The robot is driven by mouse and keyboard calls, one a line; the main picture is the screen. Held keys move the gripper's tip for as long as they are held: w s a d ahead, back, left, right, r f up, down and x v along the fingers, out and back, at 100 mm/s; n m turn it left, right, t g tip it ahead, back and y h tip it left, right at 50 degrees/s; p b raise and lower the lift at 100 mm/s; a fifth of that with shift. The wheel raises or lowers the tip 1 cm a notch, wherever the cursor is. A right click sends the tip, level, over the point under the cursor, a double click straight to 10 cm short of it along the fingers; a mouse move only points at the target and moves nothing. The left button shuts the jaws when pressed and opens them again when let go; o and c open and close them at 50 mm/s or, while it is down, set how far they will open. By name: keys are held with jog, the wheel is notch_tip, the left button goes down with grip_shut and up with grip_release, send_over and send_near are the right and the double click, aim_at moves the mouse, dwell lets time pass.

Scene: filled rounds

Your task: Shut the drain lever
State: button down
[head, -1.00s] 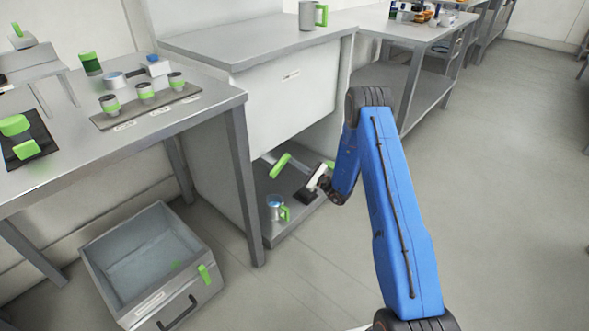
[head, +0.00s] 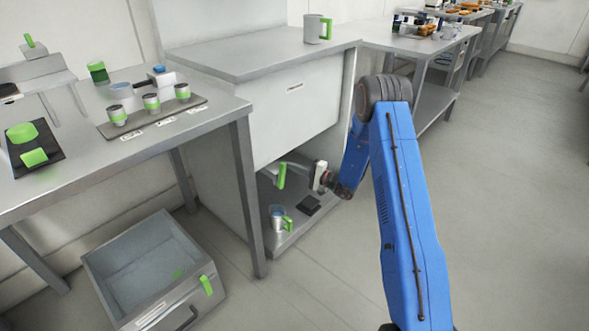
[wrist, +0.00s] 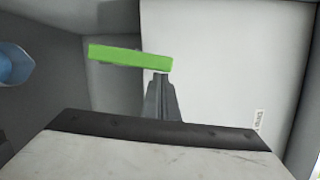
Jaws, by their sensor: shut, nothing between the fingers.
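The drain lever is a green-handled bar (head: 282,176) under the cabinet in the head view, hanging nearly upright from a grey pipe (head: 294,160). In the wrist view the green handle (wrist: 130,57) lies across the picture, just beyond my fingertips. My gripper (head: 307,176) is beside the lever on its right, shut and empty. In the wrist view its closed dark fingers (wrist: 160,76) reach the handle's right end. I cannot tell whether they touch it.
A jug with a green handle (head: 277,218) stands on the low shelf (head: 282,240) below the lever, beside a dark square pad (head: 310,204). The cabinet's white front panel (head: 296,105) hangs above. A table leg (head: 247,195) stands left. Floor on the right is clear.

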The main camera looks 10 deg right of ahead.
jog(key=shift+s+a+r+n, duration=0.35)
jog(key=shift+a+n, duration=0.1)
jog(key=shift+n, duration=0.05)
jog(key=shift+a, duration=0.1)
dwell(0.4)
jog(key=s+d, duration=0.4)
jog(key=d, duration=0.7)
dwell(0.5)
